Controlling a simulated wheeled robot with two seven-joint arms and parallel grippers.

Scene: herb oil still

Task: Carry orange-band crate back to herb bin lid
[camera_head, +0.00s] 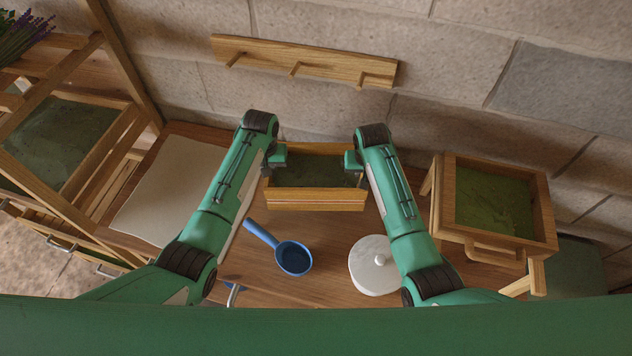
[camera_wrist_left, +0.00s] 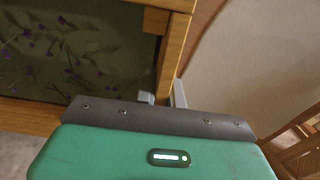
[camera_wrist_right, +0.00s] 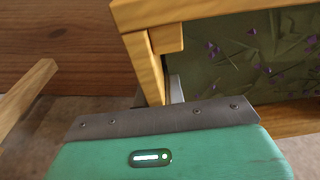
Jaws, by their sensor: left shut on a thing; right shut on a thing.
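The wooden crate (camera_head: 315,205), with a yellow-orange front edge and dark green contents, is in the middle of the head view, between my two arms. My left gripper (camera_head: 270,171) is shut on its left end wall and my right gripper (camera_head: 357,170) on its right end wall. In the left wrist view the crate's wall (camera_wrist_left: 174,45) runs between the fingers, with purple-flowered herbs inside. The right wrist view shows the other end of the crate (camera_wrist_right: 147,68). I cannot tell how high the crate is. I cannot identify the herb bin lid with certainty.
A green-filled wooden box on legs (camera_head: 495,200) is at right. A pale panel (camera_head: 175,190) and a slatted rack (camera_head: 75,125) are at left. A peg rail (camera_head: 305,62) hangs behind.

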